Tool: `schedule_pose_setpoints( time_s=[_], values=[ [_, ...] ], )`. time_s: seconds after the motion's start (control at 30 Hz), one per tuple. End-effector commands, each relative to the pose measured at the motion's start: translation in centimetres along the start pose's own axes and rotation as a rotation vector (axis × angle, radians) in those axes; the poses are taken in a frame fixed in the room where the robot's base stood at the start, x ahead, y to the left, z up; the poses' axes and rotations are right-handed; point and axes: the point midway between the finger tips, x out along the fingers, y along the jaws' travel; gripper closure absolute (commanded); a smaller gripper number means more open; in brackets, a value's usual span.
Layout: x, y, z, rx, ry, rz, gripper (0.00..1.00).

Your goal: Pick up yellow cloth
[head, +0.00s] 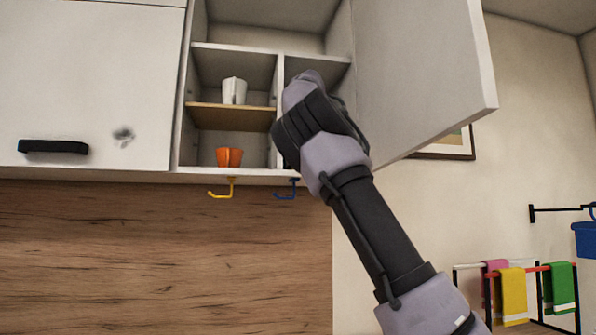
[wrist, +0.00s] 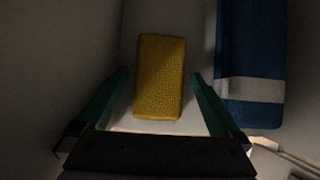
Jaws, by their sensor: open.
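In the head view a yellow cloth (head: 513,296) with a pale stripe hangs on the rack at the lower right, between a pink cloth and a green one. In the wrist view a yellow, pitted, rectangular piece (wrist: 160,78) lies on a pale surface; it looks like a sponge or a folded cloth, I cannot tell which. My gripper (wrist: 160,76) is open, with its green fingers on either side of this piece and gaps at both sides. In the head view my arm reaches up to the open cabinet, and its own wrist hides the gripper.
A blue folded cloth (wrist: 251,60) with a white band lies close right of the yellow piece. The cabinet holds a white cup (head: 234,91) and an orange cup (head: 229,157). The open cabinet door (head: 420,75) stands right of my arm. Hooks (head: 222,190) hang below.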

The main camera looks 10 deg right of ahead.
Motion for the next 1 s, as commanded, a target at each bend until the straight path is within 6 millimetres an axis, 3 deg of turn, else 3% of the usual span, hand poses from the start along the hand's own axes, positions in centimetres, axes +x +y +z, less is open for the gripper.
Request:
schedule_pose_setpoints(
  time_s=[0.2, 0.27, 0.4, 0.43, 0.73, 1.0],
  values=[
    [0.1, 0.0, 0.0, -0.001, -0.001, 0.000, 0.00],
    [0.1, 0.0, 0.0, -0.001, -0.001, 0.000, 0.19],
    [0.1, 0.0, 0.0, -0.001, -0.001, 0.000, 0.73],
    [0.1, 0.0, 0.0, -0.001, -0.001, 0.000, 0.75],
    [-0.1, 0.0, 0.1, -0.001, -0.001, 0.000, 0.76],
    [-1.9, -0.1, 0.9, -0.002, -0.003, -0.004, 0.76]
  ],
)
